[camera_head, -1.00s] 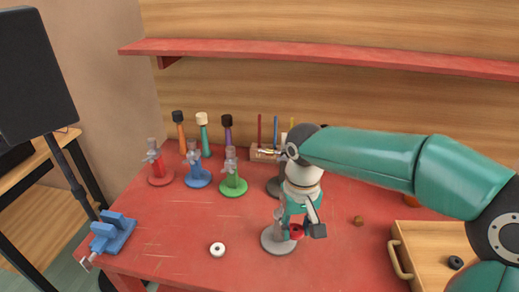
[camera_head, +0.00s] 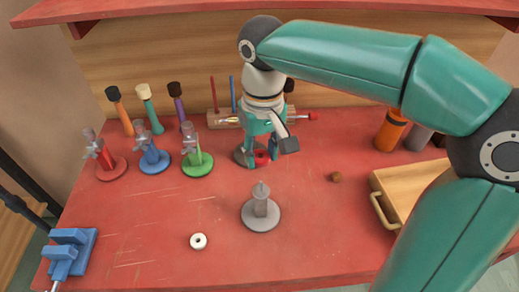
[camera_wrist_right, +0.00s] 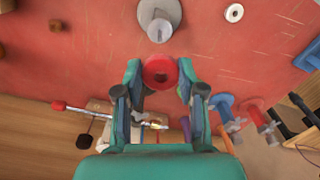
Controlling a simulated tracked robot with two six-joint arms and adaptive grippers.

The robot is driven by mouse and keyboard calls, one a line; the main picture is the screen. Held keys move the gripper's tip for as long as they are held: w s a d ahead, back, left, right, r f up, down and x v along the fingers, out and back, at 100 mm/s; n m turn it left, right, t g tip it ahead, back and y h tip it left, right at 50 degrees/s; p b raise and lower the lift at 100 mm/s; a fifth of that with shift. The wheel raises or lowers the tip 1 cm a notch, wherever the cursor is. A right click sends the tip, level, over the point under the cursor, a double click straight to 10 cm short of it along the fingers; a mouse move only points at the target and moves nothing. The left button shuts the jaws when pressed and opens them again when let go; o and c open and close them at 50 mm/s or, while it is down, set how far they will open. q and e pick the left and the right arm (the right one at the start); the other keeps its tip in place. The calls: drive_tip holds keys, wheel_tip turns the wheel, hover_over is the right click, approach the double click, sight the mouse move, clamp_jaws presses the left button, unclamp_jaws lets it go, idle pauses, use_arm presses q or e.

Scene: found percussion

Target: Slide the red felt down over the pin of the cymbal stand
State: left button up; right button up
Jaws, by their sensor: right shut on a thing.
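My right gripper (camera_head: 262,156) is shut on the red felt (camera_head: 261,158), a small ring with a dark hole. The felt also shows between the fingertips in the right wrist view (camera_wrist_right: 161,73). A grey stand (camera_head: 261,213) with a round base and an upright pin stands nearer the front of the table. The felt is apart from this stand, behind it in the head view. The stand also shows ahead of the felt in the right wrist view (camera_wrist_right: 159,22). My left gripper is in neither view.
Red (camera_head: 110,168), blue (camera_head: 154,161) and green (camera_head: 197,163) stands are at the left. A white ring (camera_head: 198,241) lies at front left.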

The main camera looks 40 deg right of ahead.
drive_tip(key=shift+s+f+b, duration=0.15)
drive_tip(key=shift+f+b, duration=2.05)
drive_tip(key=shift+f, duration=0.65)
drive_tip(key=shift+p, duration=0.35)
drive_tip(key=shift+f+b, duration=1.8)
drive_tip(key=shift+f, duration=0.6)
drive_tip(key=o, duration=0.8)
drive_tip(key=shift+r, duration=0.1)
drive_tip(key=shift+c, duration=0.2)
wheel_tip(320, 180, up, 12)
